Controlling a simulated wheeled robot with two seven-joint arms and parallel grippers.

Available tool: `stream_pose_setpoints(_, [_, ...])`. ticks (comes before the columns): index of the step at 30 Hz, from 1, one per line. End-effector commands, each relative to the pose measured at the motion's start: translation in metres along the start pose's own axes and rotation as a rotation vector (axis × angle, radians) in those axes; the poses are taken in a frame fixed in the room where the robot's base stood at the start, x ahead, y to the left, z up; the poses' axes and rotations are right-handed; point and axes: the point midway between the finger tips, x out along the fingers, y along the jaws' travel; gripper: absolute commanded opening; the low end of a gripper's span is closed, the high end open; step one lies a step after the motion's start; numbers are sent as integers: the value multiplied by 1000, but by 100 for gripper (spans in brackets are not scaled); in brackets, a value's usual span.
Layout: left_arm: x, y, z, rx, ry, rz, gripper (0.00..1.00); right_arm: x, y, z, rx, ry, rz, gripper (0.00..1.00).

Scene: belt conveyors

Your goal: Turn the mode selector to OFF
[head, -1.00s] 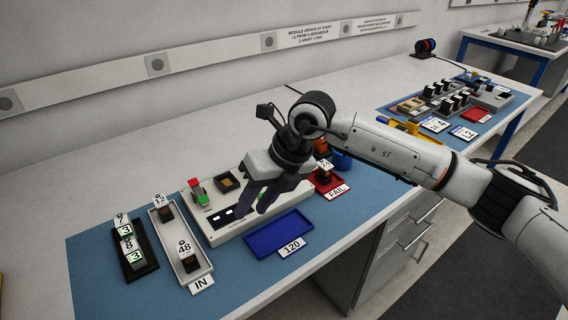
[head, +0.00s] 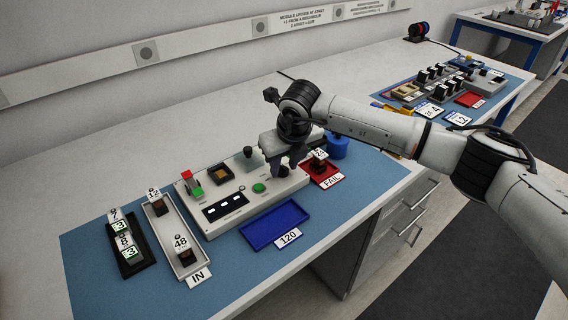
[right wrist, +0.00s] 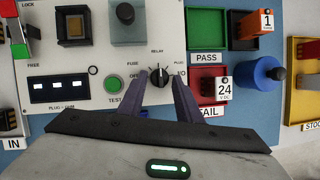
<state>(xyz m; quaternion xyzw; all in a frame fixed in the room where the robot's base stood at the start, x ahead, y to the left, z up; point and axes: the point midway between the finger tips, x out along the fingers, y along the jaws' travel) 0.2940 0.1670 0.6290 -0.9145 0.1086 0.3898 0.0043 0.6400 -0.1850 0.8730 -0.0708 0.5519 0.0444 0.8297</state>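The mode selector is a black knob (right wrist: 159,77) on the white test panel (right wrist: 110,45), with the words FUSE, RELAY, PLUG and OFF printed around it. I cannot tell surely which word it points to. In the right wrist view my right gripper (right wrist: 160,78) is open, with one dark finger on each side of the knob and gaps visible between. In the head view my right gripper (head: 284,168) is over the right end of the panel (head: 210,222) and largely hides the knob. My left gripper is not in view.
A green TEST button (right wrist: 114,83) is left of the knob. A red FAIL tray (head: 331,180) with a module and a blue cylinder (head: 337,148) stand close on the right. A blue tray (head: 262,238) marked 120 lies in front.

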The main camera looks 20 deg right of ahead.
Motion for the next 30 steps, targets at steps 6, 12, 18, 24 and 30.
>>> stream_pose_setpoints(6, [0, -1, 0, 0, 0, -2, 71, 4, 0, 0, 0, -1, 1, 32])
stream_pose_setpoints(12, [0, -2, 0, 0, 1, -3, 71, 4, 0, 0, 0, -1, 1, 16])
stream_pose_setpoints(18, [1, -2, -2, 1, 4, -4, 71, 4, 0, 0, -1, -1, 1, 2])
stream_pose_setpoints(24, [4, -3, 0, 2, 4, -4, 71, 4, 0, 0, -32, -3, 15, 2])
stream_pose_setpoints(30, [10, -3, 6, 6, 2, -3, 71, 6, -2, -1, -127, -10, 54, 2])
